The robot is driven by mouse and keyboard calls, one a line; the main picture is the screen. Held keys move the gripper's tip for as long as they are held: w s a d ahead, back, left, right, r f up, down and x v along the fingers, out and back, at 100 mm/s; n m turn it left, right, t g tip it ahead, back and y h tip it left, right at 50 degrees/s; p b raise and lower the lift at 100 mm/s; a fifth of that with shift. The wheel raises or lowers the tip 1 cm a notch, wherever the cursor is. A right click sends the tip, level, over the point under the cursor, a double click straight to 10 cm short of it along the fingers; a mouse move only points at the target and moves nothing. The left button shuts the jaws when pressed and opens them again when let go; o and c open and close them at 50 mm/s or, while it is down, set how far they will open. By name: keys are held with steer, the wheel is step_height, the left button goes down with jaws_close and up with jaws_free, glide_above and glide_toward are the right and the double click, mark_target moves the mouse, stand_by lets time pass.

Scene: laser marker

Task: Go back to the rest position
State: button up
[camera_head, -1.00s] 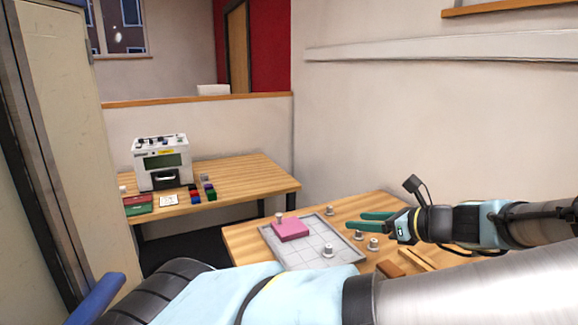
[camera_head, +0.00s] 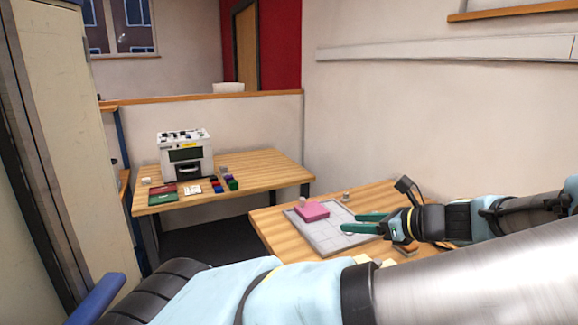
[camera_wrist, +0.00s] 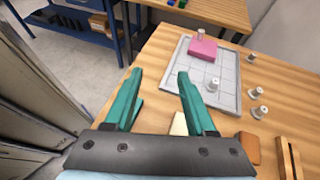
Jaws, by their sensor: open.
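My gripper (camera_head: 366,222) is open, with two green fingers apart and nothing between them. In the head view it hangs over the right side of the near wooden table (camera_head: 268,230). In the wrist view the gripper (camera_wrist: 155,85) points over the table's edge, with the floor and part of the table beyond the fingers. My arm reaches in from the right of the head view.
A grey gridded tray (camera_head: 328,237) holds a pink block (camera_head: 312,210) and a small grey-white piece. Several more such pieces (camera_wrist: 257,92) stand around it. Wooden blocks (camera_wrist: 249,147) lie near my gripper. A white machine (camera_head: 186,155) stands on the far table (camera_head: 262,171).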

steer(key=a+f+n+g, duration=0.2)
steer(key=a+f, duration=0.1)
steer(key=a+f+n+g+b, duration=0.1)
steer(key=a+f+n+g, duration=0.1)
steer(key=a+f, duration=0.1)
steer(key=a+f+n+g+b, duration=0.1)
steer(key=a+f+n+g, duration=0.1)
steer(key=a+f, duration=0.1)
steer(key=shift+s+a, duration=0.3)
steer(key=shift+a, duration=0.4)
steer(key=s+a+f+n+g+h+b, duration=0.45)
steer(key=a+n+h, duration=0.2)
steer(key=n, duration=0.35)
steer(key=a+r+n+t+h+b, duration=0.2)
steer(key=a+r+n+b, duration=0.1)
steer(key=n, duration=0.7)
steer(key=shift+s+a+r, duration=0.4)
steer(key=shift+a+r, duration=0.05)
steer(key=shift+a, duration=0.75)
steer(key=shift+h, duration=0.25)
